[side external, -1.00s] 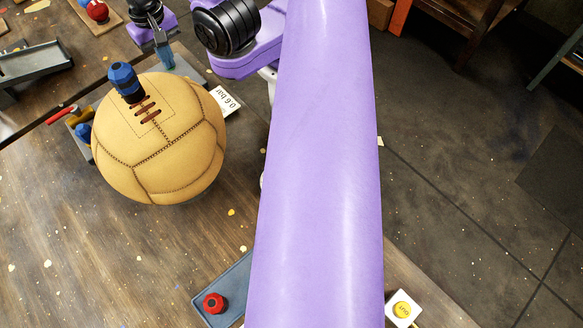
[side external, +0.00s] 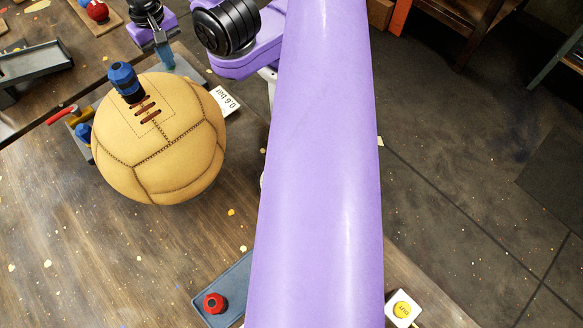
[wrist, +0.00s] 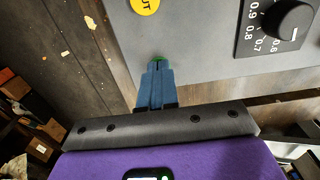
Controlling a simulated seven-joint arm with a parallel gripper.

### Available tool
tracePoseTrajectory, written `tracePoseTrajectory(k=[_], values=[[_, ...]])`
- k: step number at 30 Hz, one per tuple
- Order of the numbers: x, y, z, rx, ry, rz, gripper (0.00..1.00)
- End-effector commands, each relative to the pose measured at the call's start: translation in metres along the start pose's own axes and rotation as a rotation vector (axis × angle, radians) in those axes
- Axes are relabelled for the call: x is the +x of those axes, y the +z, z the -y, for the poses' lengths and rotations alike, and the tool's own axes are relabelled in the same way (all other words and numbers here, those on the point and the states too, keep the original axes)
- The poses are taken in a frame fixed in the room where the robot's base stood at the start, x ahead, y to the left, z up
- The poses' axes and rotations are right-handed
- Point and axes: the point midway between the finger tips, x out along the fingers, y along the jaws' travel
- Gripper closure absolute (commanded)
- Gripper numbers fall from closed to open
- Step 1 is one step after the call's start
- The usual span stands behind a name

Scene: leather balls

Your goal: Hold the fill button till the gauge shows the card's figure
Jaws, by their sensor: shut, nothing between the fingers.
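My gripper (wrist: 157,85) has its blue fingers together, with nothing between them. In the wrist view its tips are at a green button (wrist: 157,60) on a grey panel (wrist: 200,50) and partly cover it; I cannot tell how far it is pressed. A black dial (wrist: 290,20) with figures around it sits on the panel's right side; its exact reading is unclear. In the side external view my gripper (side external: 167,58) is behind the tan leather ball (side external: 160,140), which has a blue fitting (side external: 125,82) on top. A white card (side external: 226,101) beside the ball reads 0.6 bar.
A yellow disc marked OUT (wrist: 145,5) is on the panel. A red button (side external: 214,303) on a grey-blue plate and a yellow button (side external: 403,309) on a white plate are near the front. A red-handled tool (side external: 62,115) lies left of the ball.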

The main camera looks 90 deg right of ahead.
Motion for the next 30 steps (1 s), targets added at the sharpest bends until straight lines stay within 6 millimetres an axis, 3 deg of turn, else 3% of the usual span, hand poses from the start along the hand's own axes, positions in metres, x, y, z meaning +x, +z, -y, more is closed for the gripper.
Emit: tracePoseTrajectory(k=[16,30], values=[[-0.002,0.000,0.000,0.000,0.000,-0.001,1.00],[-0.056,-0.001,0.000,0.000,-0.001,-0.003,1.00]])
